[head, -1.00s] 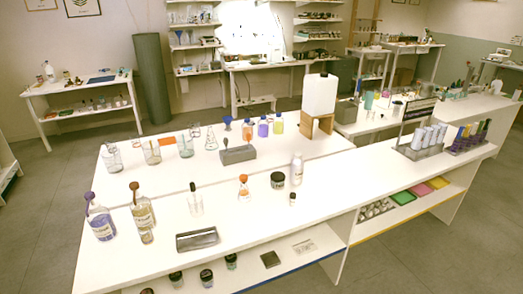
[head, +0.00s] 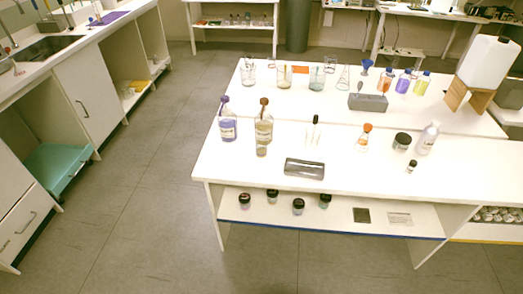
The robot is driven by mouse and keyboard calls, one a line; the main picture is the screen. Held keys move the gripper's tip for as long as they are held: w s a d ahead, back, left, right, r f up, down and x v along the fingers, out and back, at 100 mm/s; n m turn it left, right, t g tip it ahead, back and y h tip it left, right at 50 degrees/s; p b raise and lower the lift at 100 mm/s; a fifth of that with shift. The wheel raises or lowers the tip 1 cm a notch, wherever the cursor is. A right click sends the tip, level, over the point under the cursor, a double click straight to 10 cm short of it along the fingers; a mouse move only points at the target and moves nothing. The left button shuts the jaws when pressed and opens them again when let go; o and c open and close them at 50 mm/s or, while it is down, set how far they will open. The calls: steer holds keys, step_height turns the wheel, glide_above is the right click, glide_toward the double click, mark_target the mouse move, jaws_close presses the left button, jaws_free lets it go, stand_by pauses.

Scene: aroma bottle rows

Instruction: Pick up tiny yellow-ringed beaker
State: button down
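I cannot pick out a tiny beaker with a clear yellow ring at this size. Several glass beakers stand along the back left of the white table: a clear one (head: 248,77) with a stick, an amber-tinted one (head: 284,80) and a bluish one (head: 316,82). A small pale-yellow vessel (head: 262,151) stands at the front left, just before a corked bottle (head: 264,127). Whether any of these has a yellow ring is too small to tell. My gripper is not in view.
The white table (head: 225,168) has bare room at its front right. A dark grey tray (head: 304,168) lies near its front edge. A purple bottle (head: 228,126) stands at the left. Several dark-lidded jars are on the lower shelf. Open floor (head: 150,190) lies between table and sink counter.

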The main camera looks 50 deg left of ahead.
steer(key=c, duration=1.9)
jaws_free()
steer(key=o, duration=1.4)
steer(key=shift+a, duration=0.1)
